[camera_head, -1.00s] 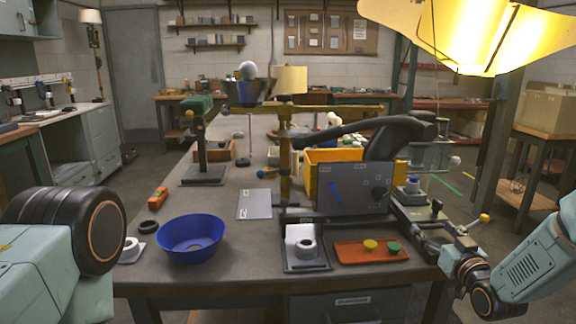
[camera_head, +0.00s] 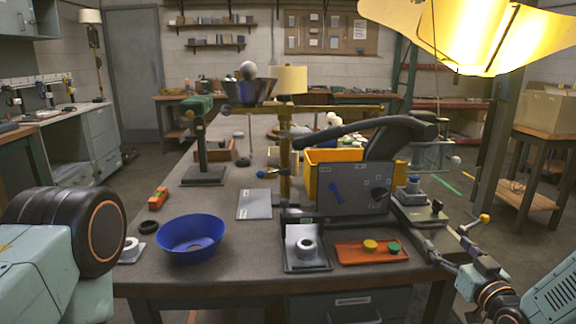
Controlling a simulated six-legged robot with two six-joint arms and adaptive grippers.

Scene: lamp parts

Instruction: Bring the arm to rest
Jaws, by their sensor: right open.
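My right arm comes in from the lower right. Its gripper (camera_head: 437,254) is open, small and dark, at the right front corner of the workbench (camera_head: 255,272). I see nothing between its fingers. My left arm shows only as a large dark joint and pale link at the lower left; its gripper is out of view.
A grey panel (camera_head: 350,188) stands before a yellow bin. A lit yellow shade (camera_head: 480,35) hangs above right.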

